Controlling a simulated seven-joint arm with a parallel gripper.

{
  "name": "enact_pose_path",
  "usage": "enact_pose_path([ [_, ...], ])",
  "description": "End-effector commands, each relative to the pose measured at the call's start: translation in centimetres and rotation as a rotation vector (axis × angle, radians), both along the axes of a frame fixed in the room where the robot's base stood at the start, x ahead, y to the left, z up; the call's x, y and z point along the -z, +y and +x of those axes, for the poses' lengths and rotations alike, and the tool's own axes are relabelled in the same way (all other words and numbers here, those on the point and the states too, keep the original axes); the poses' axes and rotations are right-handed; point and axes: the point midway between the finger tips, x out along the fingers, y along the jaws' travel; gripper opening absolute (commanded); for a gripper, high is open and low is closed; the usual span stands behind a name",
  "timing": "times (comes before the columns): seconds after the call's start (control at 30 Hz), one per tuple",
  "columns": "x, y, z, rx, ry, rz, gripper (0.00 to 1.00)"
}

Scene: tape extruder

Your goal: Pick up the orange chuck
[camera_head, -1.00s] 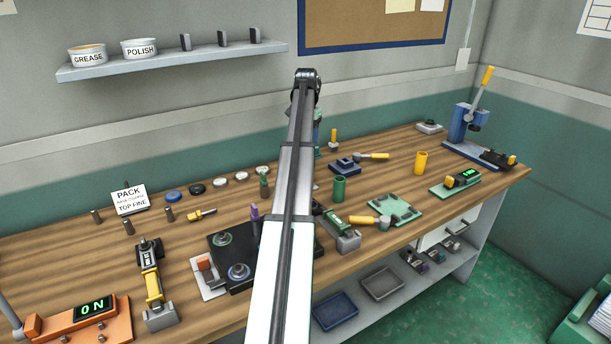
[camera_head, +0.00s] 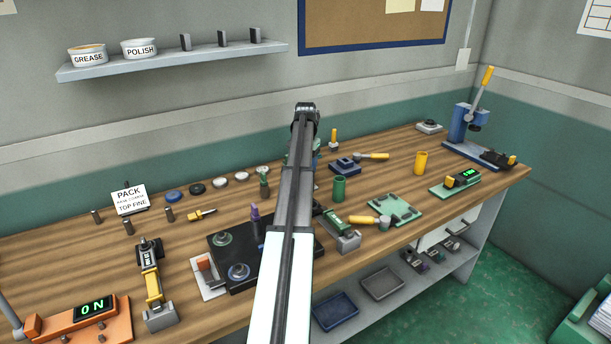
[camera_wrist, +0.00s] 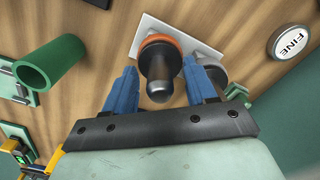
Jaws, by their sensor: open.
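The orange chuck (camera_wrist: 159,57) shows in the wrist view as an orange collar with a dark rounded stem pointing towards the camera. It is at a pale plate (camera_wrist: 185,35) on the wooden bench. My gripper (camera_wrist: 161,70) is open. Its two blue fingers are on either side of the chuck's stem, with a visible gap on each side. How far the fingertips reach down beside the orange collar is hard to tell. In the head view I cannot make out the chuck; my arm covers the middle of the bench.
A green tube (camera_wrist: 52,64) stands left of the fingers in the wrist view, also seen on the bench in the head view (camera_head: 339,188). A disc marked FINE (camera_wrist: 289,42) is at the right. A grey rounded part (camera_wrist: 214,74) is partly hidden behind the right finger.

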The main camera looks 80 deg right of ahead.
Motion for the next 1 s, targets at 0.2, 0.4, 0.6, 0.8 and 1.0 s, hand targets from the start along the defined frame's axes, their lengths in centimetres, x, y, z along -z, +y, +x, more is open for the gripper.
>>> enact_pose_path([
  [0.2,0.09,-0.01,0.0,0.0,0.0,0.0,0.56],
  [0.4,0.07,-0.02,0.0,0.0,0.0,0.0,0.37],
  [0.6,0.06,-0.02,-0.01,0.0,0.0,0.0,0.18],
  [0.8,0.05,-0.01,-0.01,0.0,0.0,0.0,0.0],
  [1.0,0.02,-0.02,-0.01,0.0,0.0,-0.001,0.0],
])
